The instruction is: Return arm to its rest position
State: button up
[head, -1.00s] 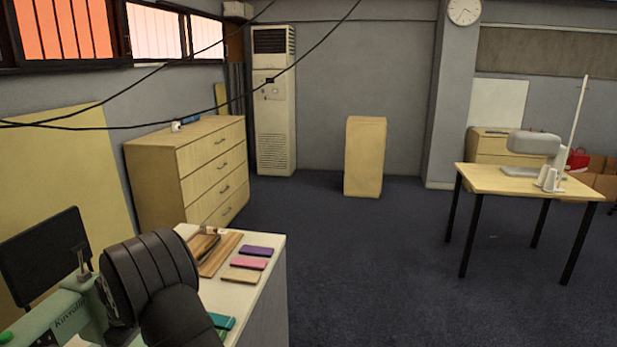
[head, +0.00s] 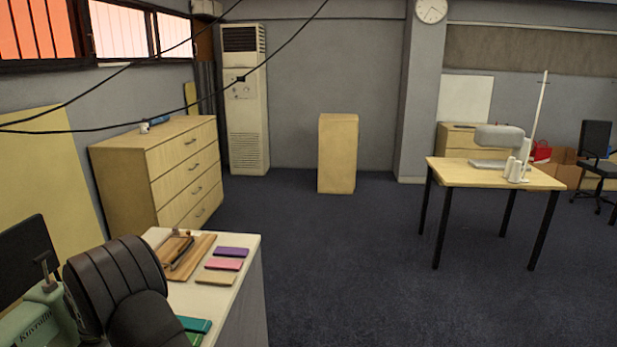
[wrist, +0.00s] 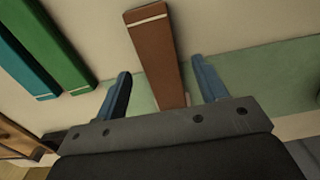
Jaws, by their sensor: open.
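My gripper (wrist: 161,66) shows in the wrist view with its two blue fingers spread apart. A brown bar-shaped item (wrist: 150,45) lies beyond and between the fingers, with its near end hidden by the gripper body; I see no grip on it. A green bar (wrist: 55,55) and a teal bar (wrist: 22,62) lie to the left on the pale surface. In the head view my dark, ribbed arm (head: 120,290) is over the near left part of the white table (head: 240,280). The gripper itself cannot be made out there.
A wooden board (head: 203,245) and purple (head: 231,252), pink (head: 224,264) and tan (head: 216,278) flat items lie on the table. A drawer cabinet (head: 180,175) stands behind. A wooden desk (head: 490,174) stands at right, with open floor (head: 350,260) between.

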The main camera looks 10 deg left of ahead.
notch_tip(320, 180, up, 16)
notch_tip(320, 180, down, 18)
jog(key=shift+d+f, duration=0.1)
jog(key=shift+d, duration=0.05)
jog(key=d, duration=0.6)
jog(key=d+r, duration=0.1)
jog(key=d, duration=0.2)
jog(key=shift+d+r, duration=0.1)
jog(key=shift+d, duration=0.3)
jog(key=shift+d+r, duration=0.15)
jog(key=shift+r, duration=0.85)
jog(key=shift+d+r, duration=0.2)
jog(key=shift+r, duration=0.75)
jog(key=shift+d+r, duration=0.15)
jog(key=shift+r, duration=0.85)
